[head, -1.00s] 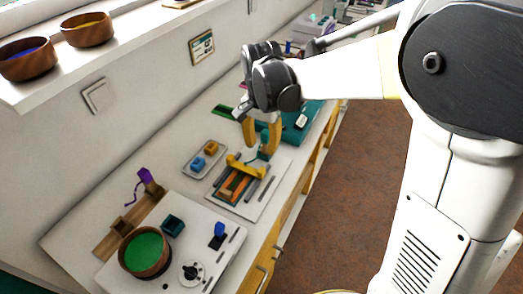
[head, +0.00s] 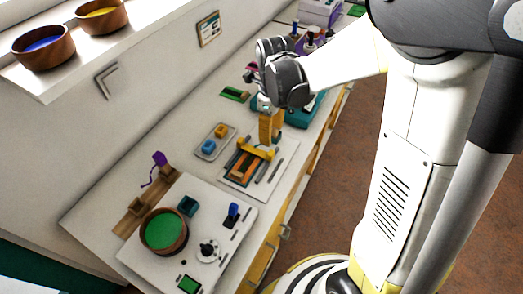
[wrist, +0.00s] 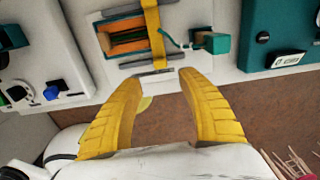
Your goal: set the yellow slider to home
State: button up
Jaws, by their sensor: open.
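The yellow slider (head: 258,151) is a bar bridging a green and orange frame on a white board (head: 289,158), with a dark slot along each side. It sits towards the far end of the frame. In the wrist view the yellow slider (wrist: 153,32) runs from the top edge down to the nearer slot. My gripper (head: 270,138) is just above the slider's right end in the head view. In the wrist view my gripper (wrist: 157,76) is open and empty, and the slider's near end lines up with the gap between the fingertips. I see no readable home mark.
A teal block (wrist: 211,42) on a cord stands beside the slider. A grey tray (head: 229,132) with blue and orange blocks lies left. A nearer white board (head: 150,264) carries a green-filled bowl (head: 187,231) and a blue knob (head: 233,209). A teal box (head: 304,112) stands beyond.

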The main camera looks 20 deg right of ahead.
aim_at(271, 153)
notch_tip(271, 153, down, 11)
jog(key=b, duration=0.4)
jog(key=shift+r, duration=0.1)
grip_shut()
